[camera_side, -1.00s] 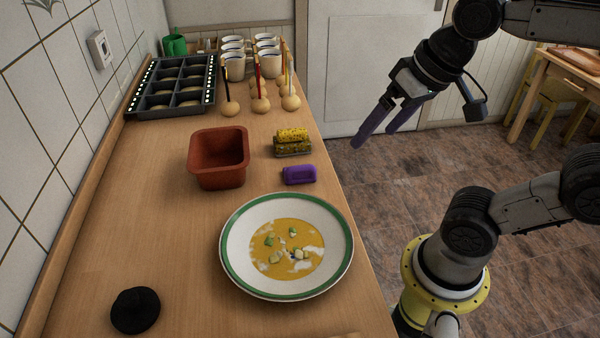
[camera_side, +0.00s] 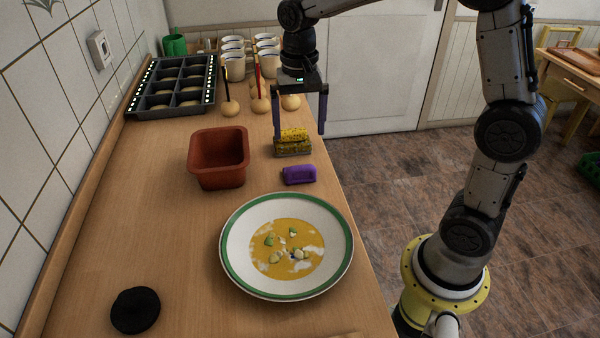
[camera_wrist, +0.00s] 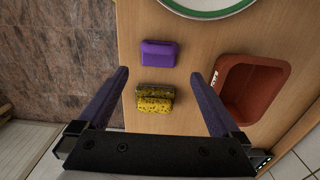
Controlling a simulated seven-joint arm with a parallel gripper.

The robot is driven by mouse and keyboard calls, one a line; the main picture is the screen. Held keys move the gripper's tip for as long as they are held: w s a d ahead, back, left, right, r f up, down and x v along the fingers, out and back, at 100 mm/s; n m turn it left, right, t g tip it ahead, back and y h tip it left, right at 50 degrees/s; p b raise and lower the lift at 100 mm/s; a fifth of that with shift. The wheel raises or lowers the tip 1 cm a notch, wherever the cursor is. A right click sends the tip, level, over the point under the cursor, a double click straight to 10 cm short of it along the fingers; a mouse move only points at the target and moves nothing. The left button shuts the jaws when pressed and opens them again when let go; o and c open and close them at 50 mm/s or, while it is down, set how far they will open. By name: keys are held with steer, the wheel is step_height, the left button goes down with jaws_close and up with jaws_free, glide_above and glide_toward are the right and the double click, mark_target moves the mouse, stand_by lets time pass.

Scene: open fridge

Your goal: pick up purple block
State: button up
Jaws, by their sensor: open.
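The purple block (camera_side: 299,175) lies on the wooden counter (camera_side: 150,240) near its right edge, between the soup plate and the yellow-and-green speckled blocks. It also shows in the wrist view (camera_wrist: 159,53), beyond the fingertips. My gripper (camera_side: 300,137) is open and empty, pointing down above the counter around the speckled blocks' position in the side view. In the wrist view my gripper (camera_wrist: 160,74) has its fingers spread wide, with the speckled blocks (camera_wrist: 155,98) between them. The gap to the counter is hard to judge.
A reddish-brown loaf tin (camera_side: 218,158) stands left of the blocks. A green-rimmed soup plate (camera_side: 240,262) sits in front. Mugs, round holders with upright sticks and a dark compartment tray (camera_side: 157,112) fill the back. The front left counter holds a black round object (camera_side: 135,310).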

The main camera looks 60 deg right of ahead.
mark_target(300, 165)
step_height(300, 165, down, 6)
steer(key=shift+r, duration=0.1)
steer(key=f, duration=0.4)
steer(key=shift+s+a, duration=0.2)
steer(key=shift+s, duration=0.1)
steer(key=shift+f, duration=0.7)
steer(key=shift+c, duration=0.3)
steer(key=c, duration=0.9)
steer(key=shift+c, duration=0.2)
steer(key=shift+r, duration=0.1)
